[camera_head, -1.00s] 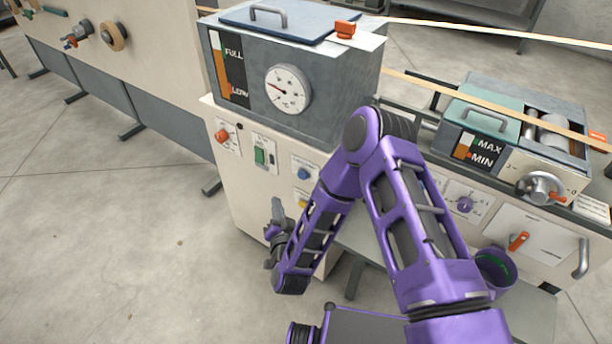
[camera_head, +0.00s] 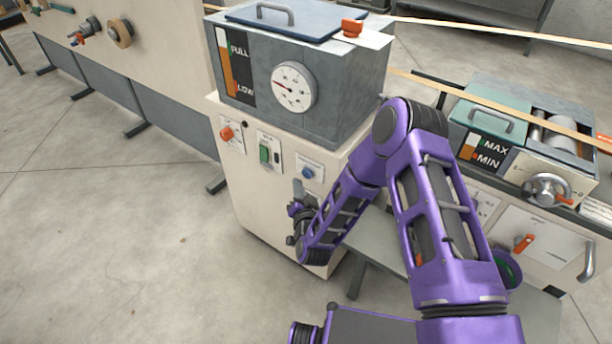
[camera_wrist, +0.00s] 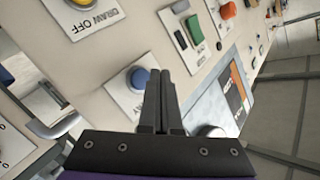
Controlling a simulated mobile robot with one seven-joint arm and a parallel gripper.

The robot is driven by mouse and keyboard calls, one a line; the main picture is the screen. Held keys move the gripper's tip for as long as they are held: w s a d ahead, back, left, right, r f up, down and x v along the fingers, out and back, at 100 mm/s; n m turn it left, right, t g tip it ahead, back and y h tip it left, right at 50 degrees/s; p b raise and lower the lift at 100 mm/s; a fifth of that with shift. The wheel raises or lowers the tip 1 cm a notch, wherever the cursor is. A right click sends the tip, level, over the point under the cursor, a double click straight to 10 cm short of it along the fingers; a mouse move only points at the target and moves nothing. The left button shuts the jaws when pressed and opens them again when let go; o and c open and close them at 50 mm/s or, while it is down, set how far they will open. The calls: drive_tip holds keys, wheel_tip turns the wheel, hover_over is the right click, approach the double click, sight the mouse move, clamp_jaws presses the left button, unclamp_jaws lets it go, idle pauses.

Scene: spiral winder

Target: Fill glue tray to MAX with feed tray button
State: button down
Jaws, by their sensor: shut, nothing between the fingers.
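The glue tray (camera_head: 553,160) is the grey box with a green lid at the right of the head view. Its MAX/MIN gauge (camera_head: 478,150) shows an orange-brown column; its exact level is too small to read. A blue button (camera_head: 308,172) sits on a white label plate on the cream panel; the blue button (camera_wrist: 138,78) also shows in the wrist view, its label wording not readable. My gripper (camera_head: 298,186) is shut and empty, just below the blue button in the head view. In the wrist view its fingertips (camera_wrist: 159,72) overlap the button's right edge; contact cannot be told.
A yellow button (camera_wrist: 82,3) marked DRAW OFF is beside the blue one. A green switch (camera_head: 264,153) and an orange knob (camera_head: 227,134) are further left on the panel. The FULL/LOW tank (camera_head: 335,105) with a dial stands above. Open floor lies at left.

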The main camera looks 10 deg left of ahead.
drive_tip(key=shift+w+d, duration=0.25)
drive_tip(key=shift+w, duration=0.3)
idle(1.7)
drive_tip(key=shift+w+d+b, duration=0.15)
drive_tip(key=shift+w+b, duration=0.25)
drive_tip(key=shift+w+d, duration=0.2)
drive_tip(key=shift+w, duration=0.25)
idle(1.7)
drive_tip(key=shift+s, duration=0.15)
idle(1.5)
drive_tip(key=shift+s+a, duration=0.35)
drive_tip(key=shift+s, duration=0.35)
drive_tip(key=shift+s, duration=0.1)
drive_tip(key=shift+s+a, duration=0.3)
drive_tip(key=shift+s, duration=0.45)
drive_tip(key=shift+s+a, duration=0.35)
drive_tip(key=shift+s, duration=0.4)
drive_tip(key=shift+s+a, duration=0.3)
drive_tip(key=shift+s, duration=0.45)
